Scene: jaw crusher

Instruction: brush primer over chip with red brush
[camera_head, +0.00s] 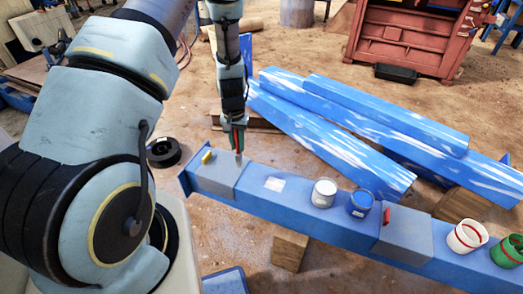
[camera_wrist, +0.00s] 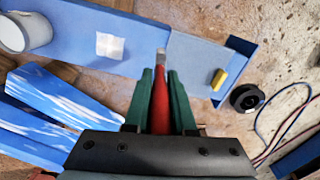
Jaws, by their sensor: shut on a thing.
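My gripper (camera_head: 238,132) is shut on the red brush (camera_wrist: 159,107). The brush's red handle sits between the green fingers in the wrist view, and its pale tip points to the beam. The tip is over or near the edge of a grey pad (camera_head: 219,177) at the beam's left end; contact cannot be told. The chip appears as a pale square patch (camera_head: 274,184) on the blue beam, right of the pad. It also shows in the wrist view (camera_wrist: 110,46), left of the brush tip. A can with pale contents (camera_head: 324,193) stands right of the patch.
A blue paint can (camera_head: 360,204) stands beside the pale can. A second grey pad (camera_head: 405,236) with a red item, a white-and-red pot (camera_head: 467,236) and a green pot (camera_head: 508,251) are further right. A yellow piece (camera_head: 207,157) lies on the left pad. Blue beams lie behind.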

